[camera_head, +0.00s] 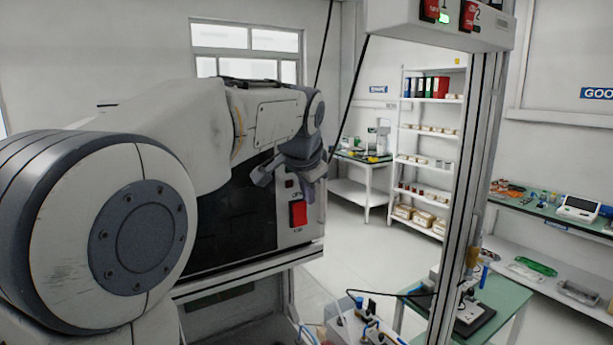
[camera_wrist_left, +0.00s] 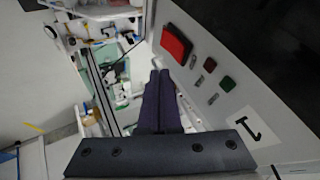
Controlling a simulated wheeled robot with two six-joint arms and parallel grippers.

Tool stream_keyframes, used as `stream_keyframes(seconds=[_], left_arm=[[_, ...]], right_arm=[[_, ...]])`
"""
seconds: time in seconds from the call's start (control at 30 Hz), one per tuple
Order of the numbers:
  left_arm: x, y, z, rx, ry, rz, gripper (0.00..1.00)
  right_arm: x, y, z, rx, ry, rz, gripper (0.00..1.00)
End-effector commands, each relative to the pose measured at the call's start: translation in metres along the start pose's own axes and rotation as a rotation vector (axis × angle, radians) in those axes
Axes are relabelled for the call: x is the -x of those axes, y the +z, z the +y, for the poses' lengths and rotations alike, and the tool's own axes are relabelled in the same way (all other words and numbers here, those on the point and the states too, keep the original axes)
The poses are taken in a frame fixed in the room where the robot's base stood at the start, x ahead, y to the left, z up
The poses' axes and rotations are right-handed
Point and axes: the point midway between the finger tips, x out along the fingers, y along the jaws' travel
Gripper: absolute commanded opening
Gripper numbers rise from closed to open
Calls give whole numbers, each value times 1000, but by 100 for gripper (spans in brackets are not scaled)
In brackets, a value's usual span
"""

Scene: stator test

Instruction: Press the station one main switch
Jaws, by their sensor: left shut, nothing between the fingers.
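The red main switch (camera_head: 298,213) is on the light front panel of a dark cabinet, left of centre in the head view. My left gripper (camera_head: 308,188) is in front of this panel, just above the switch in the head view. In the left wrist view its dark fingers (camera_wrist_left: 158,76) are together and empty, with the tips below and left of the switch. I cannot tell whether they touch the panel. My right gripper is not in view.
Green (camera_wrist_left: 228,84) and small dark red (camera_wrist_left: 212,62) buttons and metal toggles (camera_wrist_left: 198,81) sit near the switch. An upright metal post (camera_head: 470,180) carries a box marked 2 (camera_head: 400,17). Shelves (camera_head: 428,148) and a side bench (camera_head: 540,208) stand behind. Cables and devices lie low in front.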

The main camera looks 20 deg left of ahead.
Motion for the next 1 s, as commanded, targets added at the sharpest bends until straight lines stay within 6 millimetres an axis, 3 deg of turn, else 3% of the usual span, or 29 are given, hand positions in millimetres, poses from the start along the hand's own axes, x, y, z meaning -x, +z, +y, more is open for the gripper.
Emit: stream_keyframes(seconds=[0.2, 0.4, 1.0], left_arm=[[45, -8, -5, -7, 5, 7, 0], [67, -8, -11, -7, 6, 2, 0], [71, -6, -10, -7, 11, -1, 0]], right_arm=[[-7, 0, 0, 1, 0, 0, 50], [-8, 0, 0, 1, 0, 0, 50], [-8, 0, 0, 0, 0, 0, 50]])
